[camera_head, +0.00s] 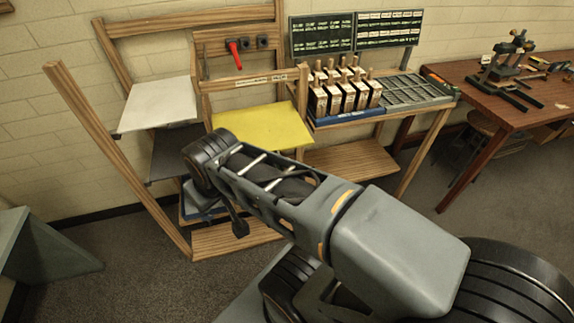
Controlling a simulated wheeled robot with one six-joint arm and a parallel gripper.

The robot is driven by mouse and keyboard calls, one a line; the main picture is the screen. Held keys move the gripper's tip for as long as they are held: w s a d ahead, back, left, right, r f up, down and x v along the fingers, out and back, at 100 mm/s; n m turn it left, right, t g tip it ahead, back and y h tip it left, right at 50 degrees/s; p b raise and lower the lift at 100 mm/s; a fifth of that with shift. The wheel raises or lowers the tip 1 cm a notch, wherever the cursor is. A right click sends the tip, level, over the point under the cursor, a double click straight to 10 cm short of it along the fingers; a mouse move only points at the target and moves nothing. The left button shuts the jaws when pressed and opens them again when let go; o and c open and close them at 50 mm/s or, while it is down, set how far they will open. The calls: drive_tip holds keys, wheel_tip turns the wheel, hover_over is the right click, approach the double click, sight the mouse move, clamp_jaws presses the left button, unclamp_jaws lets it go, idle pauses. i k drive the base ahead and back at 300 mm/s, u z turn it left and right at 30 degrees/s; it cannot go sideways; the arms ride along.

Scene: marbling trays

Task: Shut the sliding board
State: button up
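A wooden rack stands against the wall and carries flat boards that stick out at different heights. A yellow board (262,128) juts out at the middle of the rack, and my arm covers its lower front edge. A white board (158,103) sits higher on the left, with a dark grey board (176,150) below it. I cannot tell for sure which of these is the sliding board. My arm crosses the front of the rack. I cannot make out my gripper; a small dark part hangs below the arm, but no fingertips show.
Right of the boards, a shelf holds several wooden-handled blocks (345,95) and a grey slotted tray (411,92). A brown table (519,97) with tools stands at the far right. A grey-green surface (32,250) is at lower left. The carpet between (125,245) is clear.

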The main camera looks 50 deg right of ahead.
sight(276, 127)
drive_tip(key=z, duration=1.25)
drive_tip(key=i, duration=0.4)
drive_tip(key=z, duration=1.3)
drive_tip(key=k, duration=0.75)
drive_tip(key=u, duration=1.3)
